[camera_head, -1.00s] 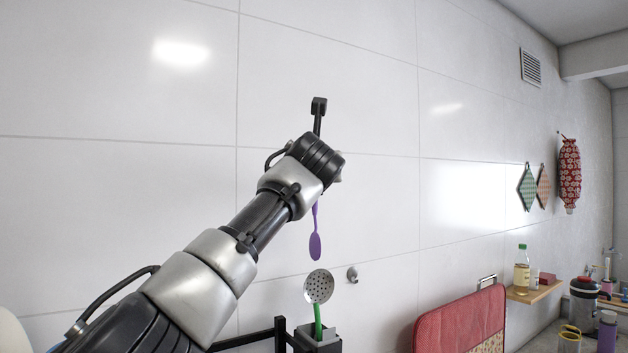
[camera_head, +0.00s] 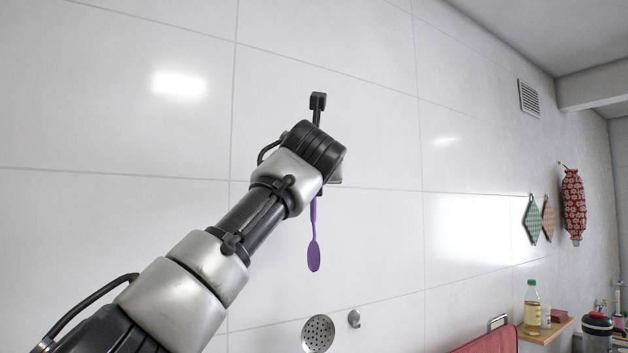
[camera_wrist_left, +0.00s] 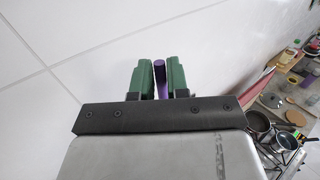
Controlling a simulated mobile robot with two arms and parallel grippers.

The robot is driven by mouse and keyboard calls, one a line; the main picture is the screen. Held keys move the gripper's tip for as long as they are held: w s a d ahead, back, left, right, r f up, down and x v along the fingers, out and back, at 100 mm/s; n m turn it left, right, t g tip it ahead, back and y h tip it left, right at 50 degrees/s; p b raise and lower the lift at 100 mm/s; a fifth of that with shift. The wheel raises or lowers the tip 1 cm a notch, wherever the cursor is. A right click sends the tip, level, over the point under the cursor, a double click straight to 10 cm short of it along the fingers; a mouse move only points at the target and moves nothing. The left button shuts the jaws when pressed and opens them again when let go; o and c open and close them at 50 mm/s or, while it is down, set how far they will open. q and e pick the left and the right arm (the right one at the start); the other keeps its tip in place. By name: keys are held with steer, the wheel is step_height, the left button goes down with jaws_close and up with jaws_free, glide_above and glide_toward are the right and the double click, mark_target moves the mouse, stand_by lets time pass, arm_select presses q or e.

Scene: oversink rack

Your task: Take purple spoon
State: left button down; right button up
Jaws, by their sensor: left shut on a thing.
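The purple spoon (camera_head: 314,250) hangs below my left wrist in the head view, bowl down, in front of the white tiled wall. My left gripper (camera_wrist_left: 160,75) is shut on the purple spoon, whose handle (camera_wrist_left: 160,68) shows between the two green fingers in the left wrist view. In the head view the fingers are hidden behind my wrist. My right gripper is in neither view.
A perforated skimmer (camera_head: 318,333) shows below the spoon, beside a wall hook (camera_head: 354,318). A small shelf (camera_head: 548,331) holds a bottle (camera_head: 532,308).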

arm_select(q)
steer(key=shift+s+r, duration=0.1)
steer(key=s+d+b, duration=0.5)
steer(key=s+d, duration=0.3)
steer(key=s, duration=0.5)
stand_by(0.6)
